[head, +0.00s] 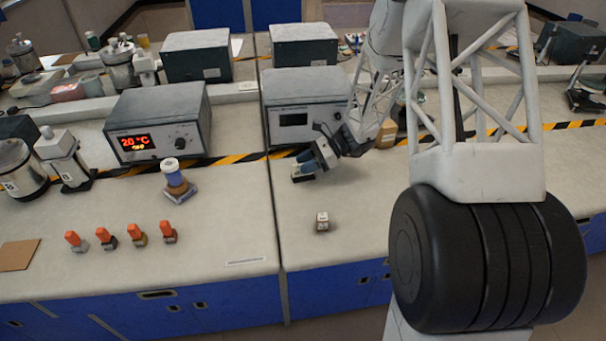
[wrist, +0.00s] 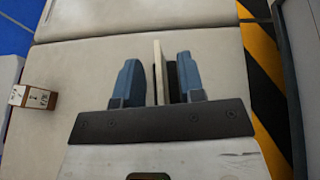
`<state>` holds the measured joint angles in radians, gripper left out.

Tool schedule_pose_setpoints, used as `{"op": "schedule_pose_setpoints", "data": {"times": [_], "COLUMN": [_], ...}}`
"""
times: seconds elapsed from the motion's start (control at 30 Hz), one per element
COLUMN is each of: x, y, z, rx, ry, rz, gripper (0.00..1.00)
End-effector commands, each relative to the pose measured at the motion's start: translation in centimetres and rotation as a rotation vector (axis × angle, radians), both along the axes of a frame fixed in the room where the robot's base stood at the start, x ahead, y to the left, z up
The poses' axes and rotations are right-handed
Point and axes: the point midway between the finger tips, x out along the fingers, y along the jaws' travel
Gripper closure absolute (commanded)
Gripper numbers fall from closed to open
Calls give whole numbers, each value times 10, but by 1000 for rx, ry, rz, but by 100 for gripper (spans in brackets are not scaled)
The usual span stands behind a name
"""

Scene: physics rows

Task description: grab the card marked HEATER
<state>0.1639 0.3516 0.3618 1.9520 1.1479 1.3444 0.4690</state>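My gripper (head: 306,163) is low over the counter, in front of the right-hand grey instrument. In the wrist view its two blue fingers (wrist: 160,78) stand on either side of a thin upright cream card (wrist: 158,65), seen edge-on. The card's faces are turned away, so no marking can be read and I cannot tell if it is the HEATER card. In the head view the card is hidden by the gripper. A small white block with dark marks (head: 322,222) stands on the counter in front of the gripper; it also shows in the wrist view (wrist: 34,97).
Several orange-topped pieces (head: 137,234) stand in a row at the left. The front counter around the block is clear.

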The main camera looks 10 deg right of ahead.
Motion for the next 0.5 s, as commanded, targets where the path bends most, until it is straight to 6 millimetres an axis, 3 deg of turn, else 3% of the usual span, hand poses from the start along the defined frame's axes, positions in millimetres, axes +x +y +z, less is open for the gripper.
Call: {"op": "schedule_pose_setpoints", "data": {"times": [0.5], "x": [-1], "y": [8], "z": [-3], "rx": [0], "ry": [0], "rz": [1], "gripper": [64]}}
